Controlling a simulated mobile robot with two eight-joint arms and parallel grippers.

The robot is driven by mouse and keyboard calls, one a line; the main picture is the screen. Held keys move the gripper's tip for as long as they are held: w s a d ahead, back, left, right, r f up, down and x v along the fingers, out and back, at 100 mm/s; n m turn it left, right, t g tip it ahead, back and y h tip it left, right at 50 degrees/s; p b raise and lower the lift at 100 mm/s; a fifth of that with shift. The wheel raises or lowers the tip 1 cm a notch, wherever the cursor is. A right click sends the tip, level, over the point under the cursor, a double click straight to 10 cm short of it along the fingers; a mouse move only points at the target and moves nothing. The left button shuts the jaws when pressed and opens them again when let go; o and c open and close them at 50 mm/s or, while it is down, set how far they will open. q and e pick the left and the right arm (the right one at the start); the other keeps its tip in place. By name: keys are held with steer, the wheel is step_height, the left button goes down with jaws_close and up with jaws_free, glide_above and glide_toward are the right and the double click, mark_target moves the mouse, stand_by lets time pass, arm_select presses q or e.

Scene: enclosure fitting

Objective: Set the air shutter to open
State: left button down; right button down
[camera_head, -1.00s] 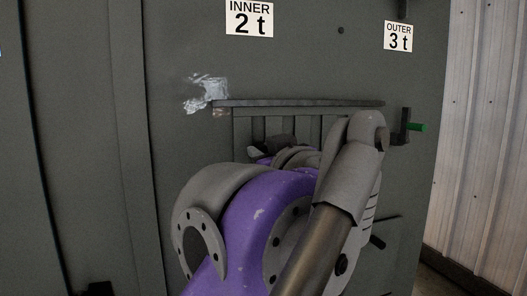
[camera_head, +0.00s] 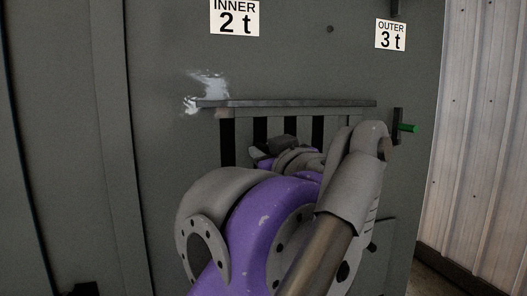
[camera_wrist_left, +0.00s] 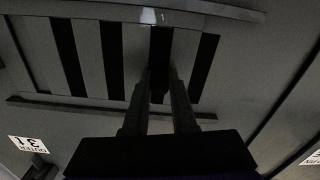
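The air shutter (camera_head: 290,127) is a slatted vent in a grey enclosure panel, under a dark ledge. Wide black slots show between its grey slats. It also fills the top of the left wrist view (camera_wrist_left: 95,50), where black slots alternate with grey slats. My left gripper (camera_wrist_left: 160,72) has its two dark fingers pointing at the slats, with a narrow dark gap between the tips. Whether they hold a part of the shutter is too dark to tell. In the head view my purple and grey left arm hides the fingertips and the lower shutter. My right gripper is out of view.
A dark ledge (camera_head: 300,103) juts out above the shutter. Labels read "INNER 2 t" (camera_head: 235,17) and "OUTER 3 t" (camera_head: 391,35). A corrugated wall (camera_head: 480,120) stands at the right.

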arm_select(q)
steer(key=c, duration=1)
jaws_free()
steer(key=shift+d, duration=0.15)
steer(key=shift+o, duration=1.3)
steer(key=shift+w+d, duration=0.1)
steer(key=shift+d, duration=0.1)
steer(key=shift+a, duration=0.15)
steer(key=b+v, duration=0.1)
steer(key=v, duration=1)
